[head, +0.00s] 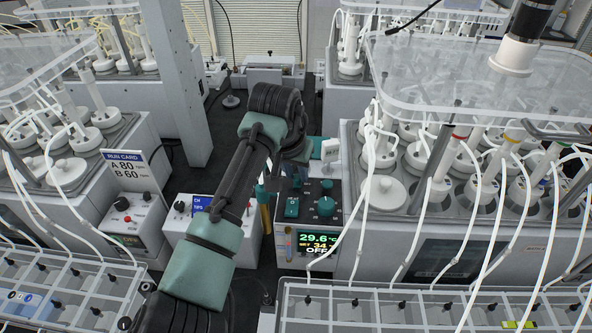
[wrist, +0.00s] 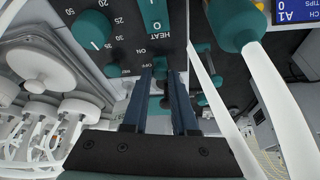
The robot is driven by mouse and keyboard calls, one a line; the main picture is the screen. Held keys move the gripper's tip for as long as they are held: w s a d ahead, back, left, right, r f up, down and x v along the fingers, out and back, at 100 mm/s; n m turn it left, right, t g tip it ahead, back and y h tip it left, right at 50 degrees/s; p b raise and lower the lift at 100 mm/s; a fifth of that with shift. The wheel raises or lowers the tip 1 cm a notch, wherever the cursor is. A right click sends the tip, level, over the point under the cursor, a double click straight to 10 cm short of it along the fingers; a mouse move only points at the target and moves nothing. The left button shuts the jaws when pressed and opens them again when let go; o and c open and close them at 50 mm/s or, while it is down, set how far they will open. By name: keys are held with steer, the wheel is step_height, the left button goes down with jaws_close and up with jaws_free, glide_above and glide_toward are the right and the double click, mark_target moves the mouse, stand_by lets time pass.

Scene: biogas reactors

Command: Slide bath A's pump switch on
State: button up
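A dark bath control panel (head: 300,213) stands at the centre of the head view, with teal controls and a display (head: 317,243) reading 29.6, set 34 and OFF. In the wrist view the panel shows a teal dial (wrist: 92,30) and a teal heat switch (wrist: 153,12), with ON and OFF lettering below it. My gripper (wrist: 164,72) is open, its two dark fingers apart and pointing at the panel's edge beside this lettering. A teal part shows between the fingers; I cannot tell whether it is the pump switch or whether they touch it. No bath letter is readable on the panel.
A bath with tubed bottles (head: 420,180) stands right of the panel under a clear lid. A white box with a blue display (head: 200,225) stands left of it. A run card (head: 125,170) reads A 80, B 60.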

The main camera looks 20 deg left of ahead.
jaws_close()
stand_by(0.9)
steer(key=shift+s+d+p, duration=0.2)
steer(key=shift+s+p, duration=0.2)
steer(key=shift+p, duration=0.1)
steer(key=shift+s+d, duration=0.15)
steer(key=shift+s, duration=0.55)
steer(key=shift+w+f, duration=0.1)
steer(key=o, duration=0.7)
jaws_free()
